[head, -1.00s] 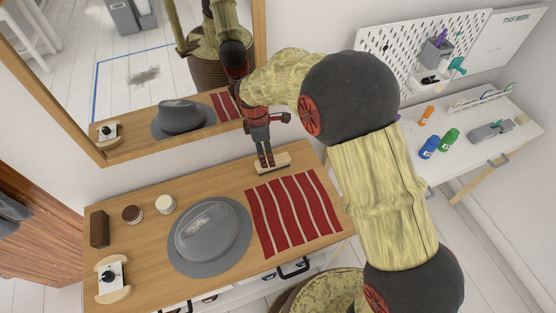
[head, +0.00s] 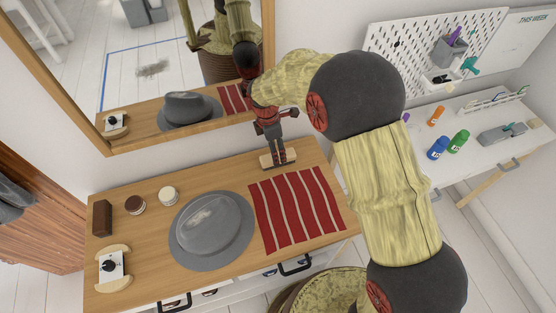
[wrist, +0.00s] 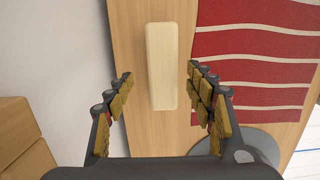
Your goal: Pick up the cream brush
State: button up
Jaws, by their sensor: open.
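The cream brush (head: 266,163) is a pale, rounded block lying at the back of the wooden desk, just behind the red striped cloth. In the wrist view the cream brush (wrist: 162,60) runs lengthwise away from me, with its near end between the fingertips. My gripper (head: 279,161) points down at the brush and hides its middle in the head view. In the wrist view my gripper (wrist: 160,74) is open and empty, with one finger on each side of the brush and a gap on both sides. I cannot tell the exact height above the desk.
The red striped cloth (head: 296,208) lies in front of the brush, and a grey hat (head: 212,230) left of it. A mirror (head: 133,141) stands behind the desk.

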jog(key=f, duration=0.1)
jog(key=d+f+b, duration=0.1)
jog(key=f, duration=0.1)
jog(key=shift+s, duration=0.15)
jog(key=shift+f, duration=0.5)
jog(key=shift+r, duration=0.1)
jog(key=shift+c, duration=1.4)
jog(key=c, duration=1)
